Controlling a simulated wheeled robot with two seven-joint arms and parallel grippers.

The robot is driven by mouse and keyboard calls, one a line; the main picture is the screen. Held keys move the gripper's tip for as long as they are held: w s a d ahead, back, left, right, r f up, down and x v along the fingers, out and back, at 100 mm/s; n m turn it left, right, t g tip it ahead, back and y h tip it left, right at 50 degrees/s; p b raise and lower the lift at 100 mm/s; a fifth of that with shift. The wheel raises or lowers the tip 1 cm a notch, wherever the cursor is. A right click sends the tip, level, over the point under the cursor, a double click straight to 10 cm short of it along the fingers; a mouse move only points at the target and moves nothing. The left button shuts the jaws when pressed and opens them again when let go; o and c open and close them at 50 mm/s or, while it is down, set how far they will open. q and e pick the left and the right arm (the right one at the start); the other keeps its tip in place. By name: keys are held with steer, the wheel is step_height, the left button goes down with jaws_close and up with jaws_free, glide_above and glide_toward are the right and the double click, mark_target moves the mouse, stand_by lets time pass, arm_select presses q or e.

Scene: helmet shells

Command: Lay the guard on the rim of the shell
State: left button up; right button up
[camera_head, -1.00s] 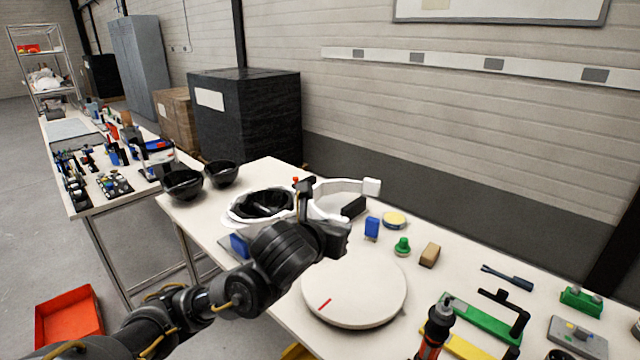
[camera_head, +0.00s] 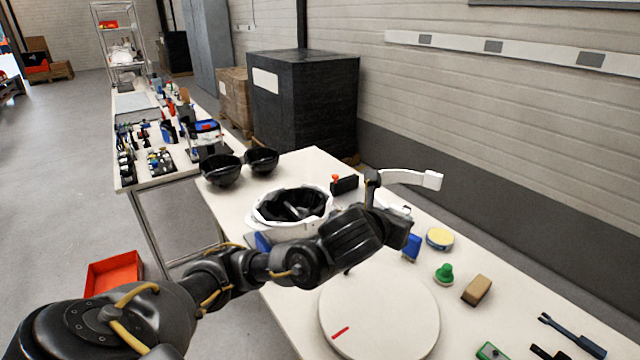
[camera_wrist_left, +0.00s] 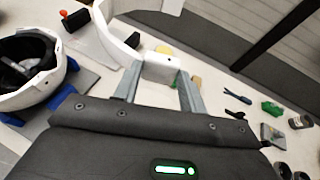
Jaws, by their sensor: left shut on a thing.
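The guard (camera_head: 412,177) is a white curved band with a blocky end. My left gripper (camera_head: 373,185) is shut on it and holds it above the table, right of the shell and apart from it. In the left wrist view, the guard (camera_wrist_left: 160,67) sits between the two fingers of the left gripper (camera_wrist_left: 158,80). My right gripper is out of view.
A round white turntable (camera_head: 380,312) with a red mark lies in front of the shell. A blue block (camera_head: 411,247), yellow-topped disc (camera_head: 439,238), green knob (camera_head: 445,274) and brown block (camera_head: 477,290) stand right. Two black bowls (camera_head: 222,170) stand behind left.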

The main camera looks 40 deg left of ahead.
arm_select(q)
steer(key=shift+w+a+n+y+p, duration=0.55)
steer(key=shift+w+y+p, duration=0.15)
steer(key=shift+p, duration=0.25)
steer(key=w+a+f+n+y+p, duration=0.1)
steer(key=y+p, duration=0.1)
steer(key=w+a+f+n+g+y+p, duration=0.1)
steer(key=w+a+f+n+y+p, duration=0.1)
steer(key=p, duration=0.1)
steer(key=shift+a, duration=0.2)
steer(key=a+n+g+y+p, duration=0.7)
steer(key=a+n+g+p, duration=0.3)
steer(key=a, duration=0.9)
steer(key=shift+s+f+n+y+p, duration=0.3)
steer(key=shift+s+f+n, duration=0.15)
steer(key=shift+n, duration=0.1)
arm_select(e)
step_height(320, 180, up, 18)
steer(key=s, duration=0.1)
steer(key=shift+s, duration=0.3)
arm_select(q)
steer(key=shift+d, duration=0.1)
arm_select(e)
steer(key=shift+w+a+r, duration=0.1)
